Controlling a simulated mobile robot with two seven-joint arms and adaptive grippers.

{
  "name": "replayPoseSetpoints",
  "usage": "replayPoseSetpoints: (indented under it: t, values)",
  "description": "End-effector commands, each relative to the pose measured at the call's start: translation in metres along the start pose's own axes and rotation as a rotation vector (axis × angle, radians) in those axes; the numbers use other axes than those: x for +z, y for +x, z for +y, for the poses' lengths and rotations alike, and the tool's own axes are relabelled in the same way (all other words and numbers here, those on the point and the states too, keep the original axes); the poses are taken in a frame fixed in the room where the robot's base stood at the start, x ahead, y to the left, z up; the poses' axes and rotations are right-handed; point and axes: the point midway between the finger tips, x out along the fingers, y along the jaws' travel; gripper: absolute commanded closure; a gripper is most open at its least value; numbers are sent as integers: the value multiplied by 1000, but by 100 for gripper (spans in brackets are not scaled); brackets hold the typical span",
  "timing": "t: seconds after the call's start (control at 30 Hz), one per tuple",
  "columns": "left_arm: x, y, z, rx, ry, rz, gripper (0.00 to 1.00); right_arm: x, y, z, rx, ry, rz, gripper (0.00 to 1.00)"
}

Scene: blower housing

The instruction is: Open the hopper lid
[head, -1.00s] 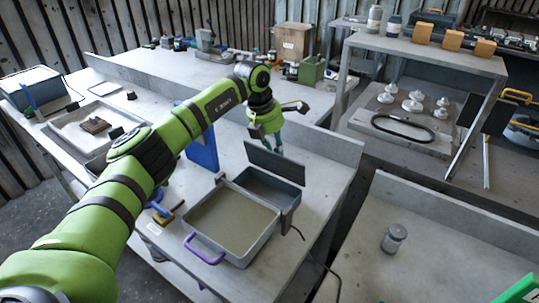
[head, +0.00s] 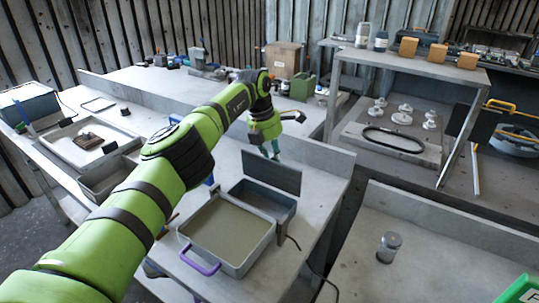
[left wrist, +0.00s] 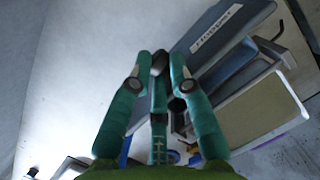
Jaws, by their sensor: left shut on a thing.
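The hopper lid (head: 271,171) is a dark grey panel standing raised at the back of the open grey hopper box (head: 262,199). In the left wrist view the lid (left wrist: 225,30) carries a white label reading "Hopper". My left gripper (head: 270,152) is at the lid's upper edge, behind it. In the left wrist view my left gripper (left wrist: 161,64) is shut on a small dark grey piece at the lid's edge, seemingly its handle. The exact contact is partly hidden by the fingers. My right gripper is not in view.
A shallow tray (head: 183,238) with a purple handle stands in front of the hopper box. A raised bench wall (head: 327,158) runs behind the lid. A lidded jar (head: 388,247) stands on the right bench. A cable trails right of the box.

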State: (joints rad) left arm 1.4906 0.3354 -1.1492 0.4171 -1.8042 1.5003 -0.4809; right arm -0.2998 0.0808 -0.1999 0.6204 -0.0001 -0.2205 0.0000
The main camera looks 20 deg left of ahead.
Motion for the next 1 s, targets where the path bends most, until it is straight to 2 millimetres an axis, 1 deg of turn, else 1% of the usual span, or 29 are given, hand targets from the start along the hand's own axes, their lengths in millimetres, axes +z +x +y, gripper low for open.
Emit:
replayPoseSetpoints:
  t: [0.03,0.43,0.47,0.5,0.53,0.77,0.97,1.0]
  values:
    - [13,14,0,12,-11,-60,100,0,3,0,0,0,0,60]
    - [14,14,-1,11,-9,-62,100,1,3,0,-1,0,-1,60]
    - [14,14,-1,11,-8,-62,72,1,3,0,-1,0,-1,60]
    - [14,14,-1,11,-8,-61,56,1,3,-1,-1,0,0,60]
    - [14,14,-1,12,-7,-61,50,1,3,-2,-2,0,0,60]
    - [13,13,1,15,-5,-59,50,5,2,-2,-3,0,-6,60]
    - [13,10,2,18,-5,-59,50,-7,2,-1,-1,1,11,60]
    - [13,9,2,18,-5,-59,50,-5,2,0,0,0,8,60]
